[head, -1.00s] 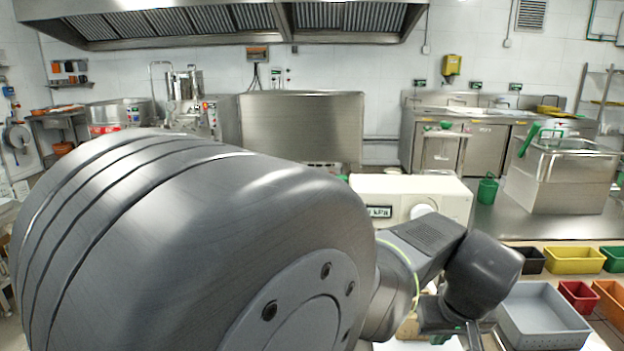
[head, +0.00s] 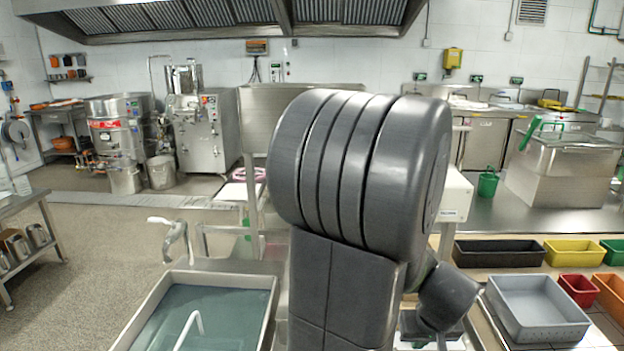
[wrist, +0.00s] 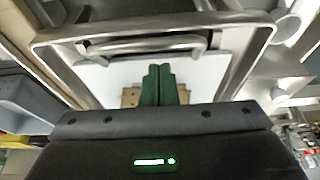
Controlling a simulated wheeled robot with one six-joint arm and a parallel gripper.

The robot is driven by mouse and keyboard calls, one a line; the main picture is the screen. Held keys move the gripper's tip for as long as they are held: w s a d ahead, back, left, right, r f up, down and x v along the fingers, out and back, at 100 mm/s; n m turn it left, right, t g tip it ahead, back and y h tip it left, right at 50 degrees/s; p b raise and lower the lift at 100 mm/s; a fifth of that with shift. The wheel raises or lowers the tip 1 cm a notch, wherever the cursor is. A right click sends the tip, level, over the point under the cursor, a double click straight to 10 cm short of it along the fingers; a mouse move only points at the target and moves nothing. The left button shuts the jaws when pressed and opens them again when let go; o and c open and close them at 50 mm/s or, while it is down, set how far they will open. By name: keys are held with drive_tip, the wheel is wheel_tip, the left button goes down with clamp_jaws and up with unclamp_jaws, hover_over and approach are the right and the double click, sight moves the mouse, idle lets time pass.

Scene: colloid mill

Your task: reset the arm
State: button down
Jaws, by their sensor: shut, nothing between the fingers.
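My arm stands folded in front of the head camera, and its large dark grey joint covers the middle of the view. My gripper (wrist: 159,72) shows in the wrist view as two green fingers pressed side by side, shut with nothing between them. Beyond the fingers lie a white surface and a steel frame with a handle-like bar (wrist: 145,46). In the head view the gripper is mostly hidden low, behind and below the dark wrist link.
A sink basin (head: 128,338) with a tap (head: 172,234) is at the lower left. A grey tray (head: 563,335) and black (head: 500,262), yellow (head: 573,242) and red (head: 579,281) bins are at the right. A steel shelf (head: 46,213) stands far left. The floor at left is open.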

drive_tip(key=shift+w+r+p, duration=0.1)
drive_tip(key=shift+w+p, duration=0.2)
drive_tip(key=shift+w, duration=1.3)
